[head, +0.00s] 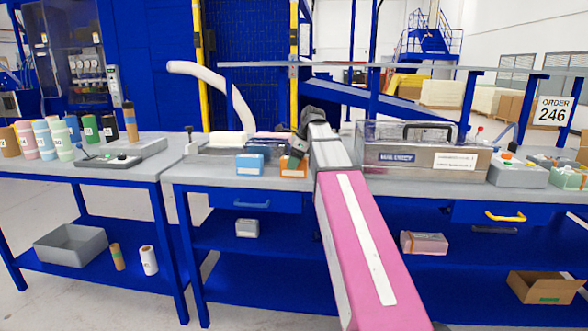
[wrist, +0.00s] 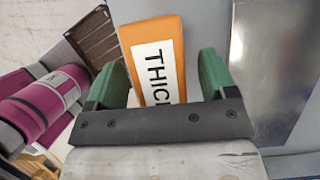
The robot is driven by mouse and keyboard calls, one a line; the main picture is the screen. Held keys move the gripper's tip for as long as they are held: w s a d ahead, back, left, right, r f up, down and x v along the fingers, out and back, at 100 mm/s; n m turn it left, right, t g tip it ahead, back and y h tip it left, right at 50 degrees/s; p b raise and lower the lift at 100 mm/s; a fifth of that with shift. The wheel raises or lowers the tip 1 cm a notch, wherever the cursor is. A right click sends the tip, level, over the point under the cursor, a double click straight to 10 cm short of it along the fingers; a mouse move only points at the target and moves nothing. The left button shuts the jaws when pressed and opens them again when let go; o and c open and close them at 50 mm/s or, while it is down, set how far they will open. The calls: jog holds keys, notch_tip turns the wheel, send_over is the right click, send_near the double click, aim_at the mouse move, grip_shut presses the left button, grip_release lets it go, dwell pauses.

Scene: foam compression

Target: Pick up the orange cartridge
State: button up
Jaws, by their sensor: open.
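The orange cartridge (head: 293,167) sits on the workbench beside a blue one, just left of my arm in the head view. In the wrist view the orange cartridge (wrist: 150,33) has a white label reading "THIC", partly cut off by my gripper. My gripper (wrist: 163,72) is open, with one green finger on each side of the cartridge in the picture. In the head view my gripper (head: 300,145) is dark and mostly hidden by my arm, close above the cartridge.
A blue cartridge (head: 249,164) stands left of the orange one. A clear-lidded machine (head: 425,160) stands right of my arm. A metal surface (wrist: 275,75) lies right of my gripper in the wrist view. Several bottles (head: 45,138) stand on the left table.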

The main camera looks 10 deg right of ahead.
jog(key=c, duration=1.1)
